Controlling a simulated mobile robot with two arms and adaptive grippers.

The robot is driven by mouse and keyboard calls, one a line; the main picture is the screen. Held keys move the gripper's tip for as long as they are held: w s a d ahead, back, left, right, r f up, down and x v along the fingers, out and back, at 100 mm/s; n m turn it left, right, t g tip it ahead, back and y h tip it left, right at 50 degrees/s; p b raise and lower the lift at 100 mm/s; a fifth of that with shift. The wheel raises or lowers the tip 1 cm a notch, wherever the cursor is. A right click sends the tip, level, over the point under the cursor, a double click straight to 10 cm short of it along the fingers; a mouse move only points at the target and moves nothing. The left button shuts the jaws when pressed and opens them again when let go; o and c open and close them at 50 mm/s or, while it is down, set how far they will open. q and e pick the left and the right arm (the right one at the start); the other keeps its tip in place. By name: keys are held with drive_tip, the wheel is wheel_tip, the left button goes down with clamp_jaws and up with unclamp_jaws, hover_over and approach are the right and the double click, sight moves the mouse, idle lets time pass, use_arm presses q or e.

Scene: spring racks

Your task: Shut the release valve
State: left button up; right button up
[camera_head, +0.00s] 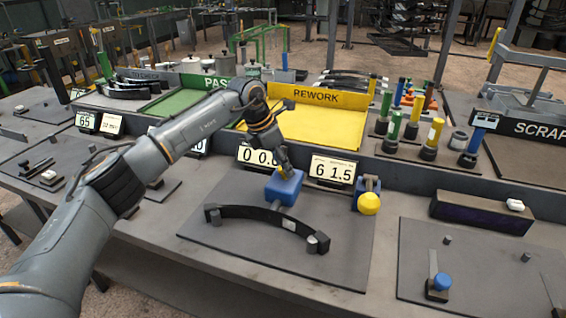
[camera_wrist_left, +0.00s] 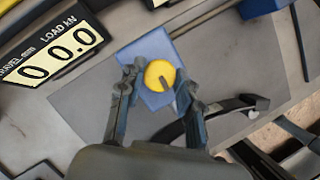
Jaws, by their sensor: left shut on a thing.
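A blue block (camera_head: 284,188) stands on the dark plate of the press fixture in the head view. In the left wrist view its blue top (camera_wrist_left: 133,52) carries a round yellow knob (camera_wrist_left: 159,75) with a dark mark, which looks like the release valve. My left gripper (camera_head: 283,168) points down onto this block. In the wrist view my left gripper (camera_wrist_left: 158,82) has one finger on each side of the knob, closed on it. In the head view the gripper hides the knob. My right gripper is not in view.
A curved dark leaf spring (camera_head: 262,213) lies in front of the block. A second blue block with a yellow ball (camera_head: 369,204) is to the right. Displays read 00.0 (camera_head: 258,156) and 61.5 (camera_head: 333,170) behind. The yellow REWORK tray (camera_head: 318,128) is beyond.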

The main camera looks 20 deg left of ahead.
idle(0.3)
use_arm(q)
drive_tip(key=o, duration=1.1)
drive_tip(key=shift+r, duration=0.15)
drive_tip(key=v, duration=1.1)
drive_tip(key=shift+s+a+r, duration=0.15)
drive_tip(key=shift+r, duration=0.15)
